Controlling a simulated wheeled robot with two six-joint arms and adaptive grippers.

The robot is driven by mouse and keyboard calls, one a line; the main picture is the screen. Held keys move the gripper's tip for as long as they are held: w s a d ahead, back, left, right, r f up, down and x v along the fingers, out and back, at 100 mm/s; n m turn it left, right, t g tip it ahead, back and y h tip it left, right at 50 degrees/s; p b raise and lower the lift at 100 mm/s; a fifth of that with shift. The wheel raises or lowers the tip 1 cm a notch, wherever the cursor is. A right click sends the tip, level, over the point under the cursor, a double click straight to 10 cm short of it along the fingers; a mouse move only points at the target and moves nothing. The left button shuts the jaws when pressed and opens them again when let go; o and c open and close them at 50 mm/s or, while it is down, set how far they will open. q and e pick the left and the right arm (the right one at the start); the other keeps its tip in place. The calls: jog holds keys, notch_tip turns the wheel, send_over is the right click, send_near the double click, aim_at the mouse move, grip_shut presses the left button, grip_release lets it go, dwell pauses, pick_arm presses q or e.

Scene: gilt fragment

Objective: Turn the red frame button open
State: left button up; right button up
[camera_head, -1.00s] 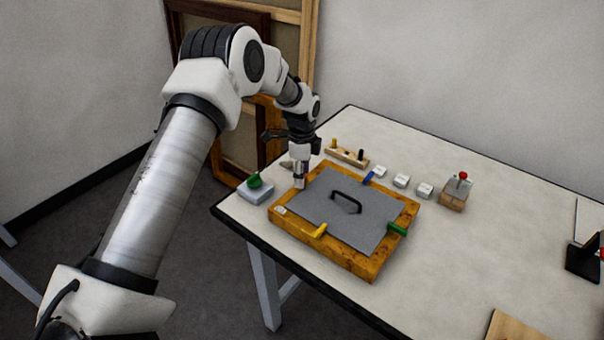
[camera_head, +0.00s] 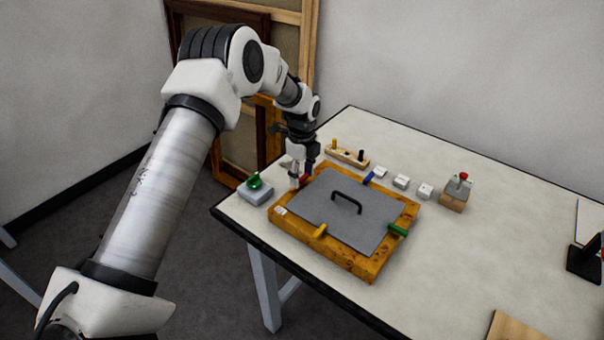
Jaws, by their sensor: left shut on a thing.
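The wooden frame (camera_head: 370,265) lies on the table with a grey panel (camera_head: 335,215) in it, which has a black handle (camera_head: 346,203). The red frame button (camera_head: 307,179) is at the frame's far left edge, mostly hidden by my left gripper (camera_head: 301,180). My left gripper points down and is shut on the red button. A yellow button (camera_head: 320,231), a green button (camera_head: 398,229) and a blue button (camera_head: 369,177) sit on the other sides of the frame. My right gripper is not in view.
A grey block with a green knob (camera_head: 255,187) stands left of the frame. Behind it are a wooden peg strip (camera_head: 347,157), small white blocks (camera_head: 401,181) and a red-topped device (camera_head: 458,190). The table's right middle is clear.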

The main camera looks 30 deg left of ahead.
aim_at(302, 177)
pick_arm(q)
jog(key=shift+f, duration=0.1)
jog(key=o, duration=1.2)
jog(key=shift+c, duration=0.2)
notch_tip(302, 177, up, 12)
